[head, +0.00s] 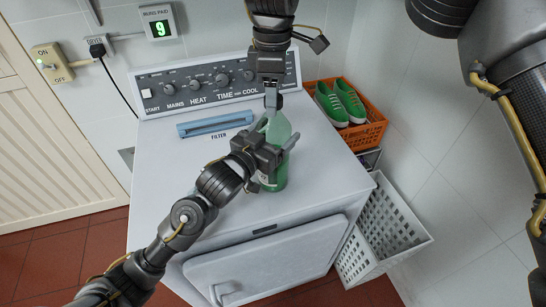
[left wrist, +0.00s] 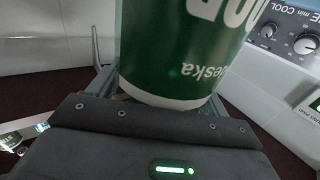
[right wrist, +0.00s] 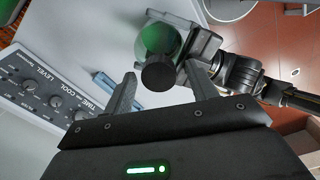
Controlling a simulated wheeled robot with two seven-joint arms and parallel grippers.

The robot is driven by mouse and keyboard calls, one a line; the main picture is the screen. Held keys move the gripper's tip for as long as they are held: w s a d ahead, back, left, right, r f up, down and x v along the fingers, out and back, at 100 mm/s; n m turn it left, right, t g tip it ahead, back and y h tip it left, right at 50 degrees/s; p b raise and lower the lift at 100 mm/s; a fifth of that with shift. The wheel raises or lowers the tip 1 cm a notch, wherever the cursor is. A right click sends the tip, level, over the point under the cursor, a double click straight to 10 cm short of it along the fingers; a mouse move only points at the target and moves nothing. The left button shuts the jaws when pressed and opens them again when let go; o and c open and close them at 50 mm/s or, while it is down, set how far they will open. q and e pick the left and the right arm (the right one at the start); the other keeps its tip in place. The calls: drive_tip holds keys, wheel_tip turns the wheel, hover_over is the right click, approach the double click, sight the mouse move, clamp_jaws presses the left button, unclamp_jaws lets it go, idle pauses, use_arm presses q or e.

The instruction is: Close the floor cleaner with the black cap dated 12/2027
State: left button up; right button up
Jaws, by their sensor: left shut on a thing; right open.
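The floor cleaner is a green bottle (head: 275,181) standing on the dryer top. My left gripper (head: 270,153) is shut around its body; the left wrist view shows its green label with white lettering (left wrist: 185,50) close up. A dark cap (right wrist: 158,73) shows at the bottle's top in the right wrist view; no date is readable, and I cannot tell how firmly it sits. My right gripper (right wrist: 163,84) is open above the bottle, its two fingers on either side of the cap and apparently apart from it. In the head view the right gripper (head: 272,103) hides the cap.
The white dryer (head: 165,165) has a knob panel (head: 215,83) at its back and a blue filter handle (head: 215,124). An orange crate (head: 372,132) with green shoes and a white basket (head: 385,235) stand to its right. The dryer's left top is clear.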

drive_tip(key=shift+r, duration=2.25)
drive_tip(key=shift+c, duration=0.3)
